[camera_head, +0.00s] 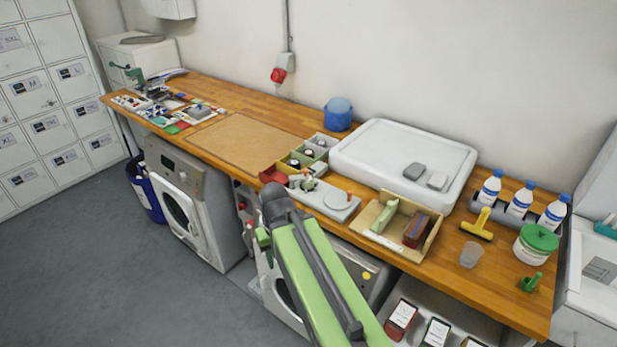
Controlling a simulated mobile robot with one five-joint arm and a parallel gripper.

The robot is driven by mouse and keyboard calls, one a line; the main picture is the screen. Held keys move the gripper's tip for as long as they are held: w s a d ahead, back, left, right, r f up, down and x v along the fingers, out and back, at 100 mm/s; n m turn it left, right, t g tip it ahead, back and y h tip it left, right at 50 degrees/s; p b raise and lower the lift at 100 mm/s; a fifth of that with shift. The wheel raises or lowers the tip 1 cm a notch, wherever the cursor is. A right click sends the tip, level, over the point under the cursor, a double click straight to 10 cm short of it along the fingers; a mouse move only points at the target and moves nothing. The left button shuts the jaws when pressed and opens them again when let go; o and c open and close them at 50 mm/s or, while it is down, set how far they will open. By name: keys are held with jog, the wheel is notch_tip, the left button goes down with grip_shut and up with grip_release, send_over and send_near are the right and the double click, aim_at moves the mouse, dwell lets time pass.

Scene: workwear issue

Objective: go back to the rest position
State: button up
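My own green and dark grey arm (318,270) rises from the bottom edge of the picture toward the front edge of the worktop. Its dark joint (280,203) is the highest part of it that I can make out, in front of the small trays. Whether the gripper holds anything is not visible.
A washing machine (185,200) stands below. Grey floor (130,260) is clear at left.

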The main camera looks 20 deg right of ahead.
notch_tip(320, 180, up, 3)
jog(key=shift+r+p, duration=0.1)
jog(key=shift+p, duration=1)
notch_tip(320, 180, down, 5)
jog(key=b, duration=0.5)
jog(key=shift+c, duration=0.4)
